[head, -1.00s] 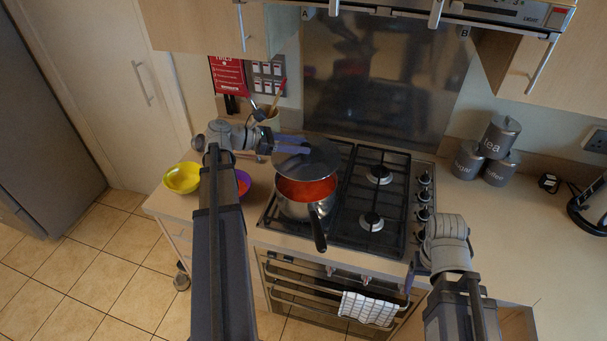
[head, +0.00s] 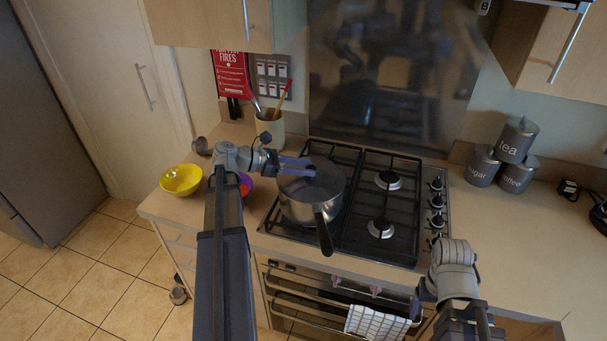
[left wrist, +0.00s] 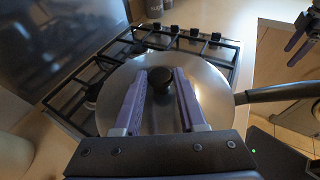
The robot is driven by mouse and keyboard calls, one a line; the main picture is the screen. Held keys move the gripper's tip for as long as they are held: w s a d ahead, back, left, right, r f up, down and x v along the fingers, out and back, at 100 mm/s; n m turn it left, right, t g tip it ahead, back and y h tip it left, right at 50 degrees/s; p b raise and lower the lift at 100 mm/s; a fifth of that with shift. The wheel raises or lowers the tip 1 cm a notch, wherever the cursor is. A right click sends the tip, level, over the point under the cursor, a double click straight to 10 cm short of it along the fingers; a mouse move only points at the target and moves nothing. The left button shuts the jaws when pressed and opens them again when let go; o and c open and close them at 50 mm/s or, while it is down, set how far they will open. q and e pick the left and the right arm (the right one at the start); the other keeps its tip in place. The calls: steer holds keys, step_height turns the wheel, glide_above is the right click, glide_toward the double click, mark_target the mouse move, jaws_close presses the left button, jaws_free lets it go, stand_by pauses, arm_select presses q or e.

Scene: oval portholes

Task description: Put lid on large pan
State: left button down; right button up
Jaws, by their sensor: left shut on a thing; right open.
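The large steel pan (head: 297,212) stands on the left front of the hob with its black handle (head: 324,236) toward me. The grey round lid (head: 322,187) lies over the pan's mouth and hides its red contents. In the left wrist view the lid (left wrist: 212,98) looks roughly centred over the pan, but I cannot tell whether it is fully seated. My left gripper (head: 312,167) is shut on the lid's dark knob (left wrist: 160,80), with a purple finger on each side.
A yellow bowl (head: 181,180) and a purple bowl (head: 246,185) stand left of the hob, partly by my left arm. A utensil pot (head: 270,131) stands behind them. Grey canisters (head: 482,166) stand back right.

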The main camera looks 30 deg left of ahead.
arm_select(q)
steer(key=shift+f, duration=0.15)
steer(key=shift+c, duration=2.3)
jaws_free()
steer(key=shift+r+p, duration=0.3)
steer(key=shift+r, duration=0.1)
steer(key=p+v, duration=0.3)
steer(key=v, duration=0.9)
steer(key=shift+f+p, duration=0.2)
steer(key=shift+p, duration=0.2)
